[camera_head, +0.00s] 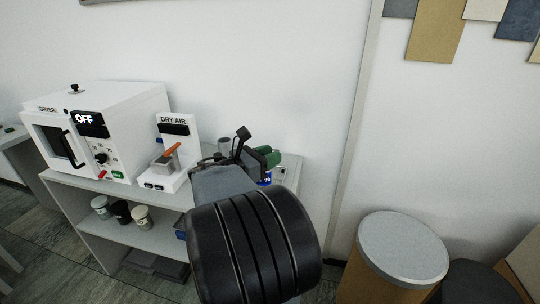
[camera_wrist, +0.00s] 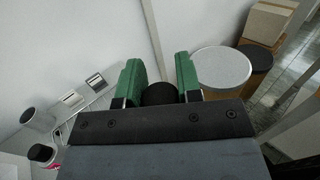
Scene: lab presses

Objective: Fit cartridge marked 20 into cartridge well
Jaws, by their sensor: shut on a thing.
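My gripper (camera_head: 268,163) is raised over the right end of the white bench, and its green pads also show in the wrist view (camera_wrist: 158,85). It is shut on a dark round-topped cartridge (camera_wrist: 159,94) held between the pads. In the head view a blue band with a white mark (camera_head: 265,179) shows just below the gripper; the number is too small to read for sure. The DRY AIR unit (camera_head: 178,150) stands left of my gripper, with an orange lever (camera_head: 172,151) over a grey block. I cannot make out the cartridge well for certain.
A white dryer (camera_head: 125,115) reading OFF stands on the bench's left. A grey cylinder (camera_wrist: 38,118) and a dark-topped jar (camera_wrist: 42,153) stand at left in the wrist view. A grey-topped drum (camera_head: 403,245) stands right of the bench. Several cups sit on the lower shelf.

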